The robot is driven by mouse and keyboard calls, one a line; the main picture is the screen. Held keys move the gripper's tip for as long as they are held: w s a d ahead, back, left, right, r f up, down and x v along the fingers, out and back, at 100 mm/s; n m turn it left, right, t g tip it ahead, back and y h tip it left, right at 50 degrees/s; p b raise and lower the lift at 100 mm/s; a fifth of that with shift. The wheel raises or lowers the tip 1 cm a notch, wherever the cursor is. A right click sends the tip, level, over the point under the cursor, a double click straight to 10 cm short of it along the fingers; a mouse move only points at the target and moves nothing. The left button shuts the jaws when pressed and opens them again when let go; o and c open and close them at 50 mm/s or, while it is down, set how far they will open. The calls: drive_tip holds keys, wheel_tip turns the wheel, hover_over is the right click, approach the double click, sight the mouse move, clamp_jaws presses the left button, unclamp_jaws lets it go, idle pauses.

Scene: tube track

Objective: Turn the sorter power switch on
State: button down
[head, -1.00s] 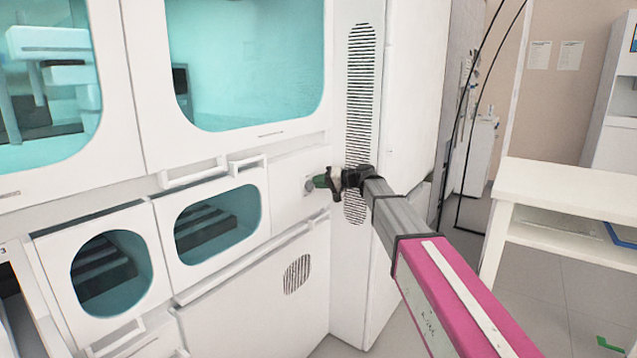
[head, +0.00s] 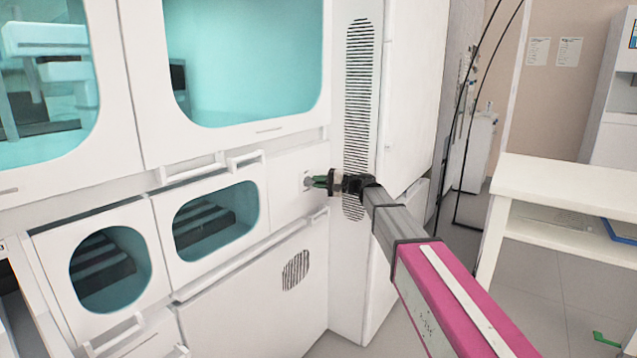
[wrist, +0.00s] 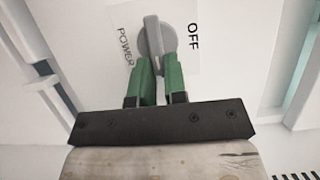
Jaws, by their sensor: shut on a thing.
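The sorter power switch is a round grey rotary knob with a raised bar handle (wrist: 152,36) on the white panel in the wrist view. The word POWER is printed at its left and OFF at its right. In the head view the knob (head: 308,182) shows small on the front panel beside the vent column. My gripper (wrist: 159,72) has green fingers, one on each side of the lower end of the handle, shut on it. In the head view my gripper (head: 322,183) reaches the knob from the right and partly hides it.
The white sorter cabinet has teal windows (head: 245,55) and a handle bar (head: 245,160) left of the switch. A tall vent grille (head: 358,100) stands right behind my gripper. A white table (head: 560,185) stands at the right, with open floor before it.

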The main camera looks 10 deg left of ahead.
idle(0.4)
drive_tip(key=c, duration=1.2)
unclamp_jaws()
drive_tip(key=shift+o, duration=0.2)
drive_tip(key=shift+d, duration=0.1)
drive_tip(key=d, duration=1)
drive_tip(key=shift+d, duration=0.3)
drive_tip(key=shift+f, duration=0.1)
drive_tip(key=s+d+f+h, duration=0.3)
drive_tip(key=d+f, duration=0.1)
drive_tip(key=f, duration=0.3)
drive_tip(key=s+d+f+h, duration=0.2)
drive_tip(key=s+d+f, duration=0.2)
drive_tip(key=f, duration=0.4)
drive_tip(key=s+d+f+h, duration=0.6)
drive_tip(key=s+d+f, duration=0.3)
drive_tip(key=d, duration=0.3)
drive_tip(key=s+d+f+h, duration=0.7)
drive_tip(key=s+d+f, duration=0.3)
drive_tip(key=s+d, duration=0.1)
drive_tip(key=shift+s+d+f, duration=0.15)
drive_tip(key=shift+d+f, duration=0.1)
drive_tip(key=shift+d, duration=0.55)
